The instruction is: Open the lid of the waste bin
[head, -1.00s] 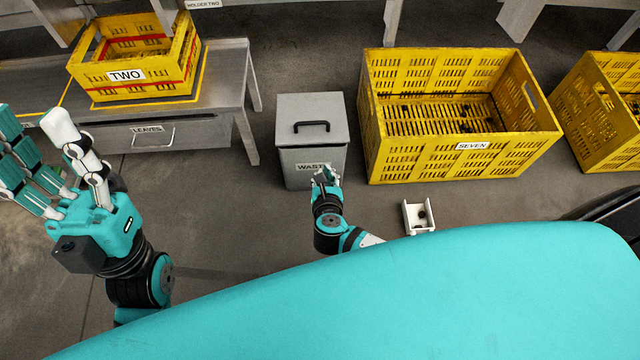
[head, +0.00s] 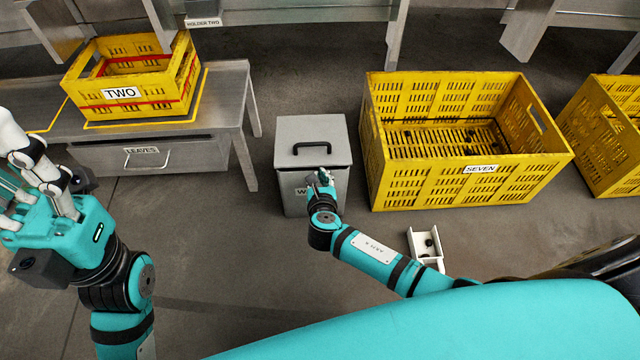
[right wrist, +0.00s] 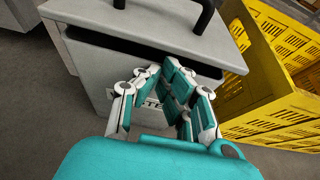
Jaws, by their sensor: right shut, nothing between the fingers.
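The grey waste bin (head: 296,196) stands on the floor in the middle of the head view. Its lid (head: 312,134) is down, with a black handle (head: 312,147) on top. My right gripper (head: 322,178) is at the bin's front, over the label, just below the lid's front edge. In the right wrist view its fingers (right wrist: 160,80) are shut and empty, in front of a dark gap under the lid (right wrist: 150,22). Whether they touch the bin I cannot tell. My left gripper (head: 28,165) is at the left edge, partly cut off, away from the bin; its fingers look spread.
Yellow crate SEVEN (head: 400,180) stands close to the bin's right. A metal table (head: 225,95) with a LEAVES drawer (head: 165,157) and yellow crate TWO (head: 90,108) is on the left. A small white tray (head: 412,240) lies on the floor. Floor left of the bin is clear.

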